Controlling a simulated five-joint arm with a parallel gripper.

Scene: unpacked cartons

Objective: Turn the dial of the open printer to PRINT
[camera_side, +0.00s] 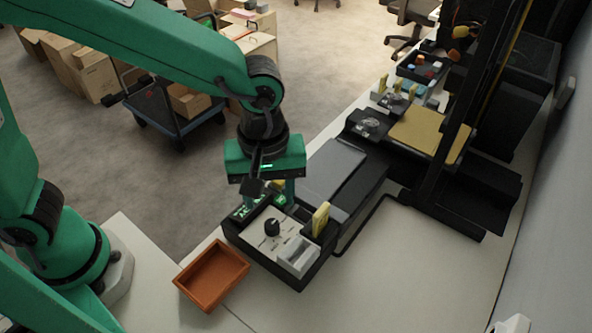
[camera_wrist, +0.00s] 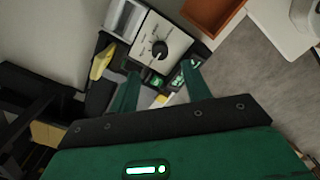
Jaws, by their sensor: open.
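The printer (camera_side: 340,172) is a long dark machine on the table with a pale control panel (camera_side: 254,240) at its near end. The black dial (camera_side: 272,226) stands up from this panel. In the wrist view, the dial (camera_wrist: 159,49) sits among small marks that are too small to read, and I cannot tell which one it points to. My gripper (camera_side: 270,204) is open and empty, above the printer just behind the dial. In the wrist view, the fingertips of my gripper (camera_wrist: 161,68) are spread apart, short of the dial and not around it.
An orange tray (camera_side: 212,275) lies beside the printer's near left corner. A yellow upright piece (camera_side: 321,218) and a light grey box-like part (camera_side: 297,256) are on the panel's right. A black frame (camera_side: 455,150) stands at right. The table front right is clear.

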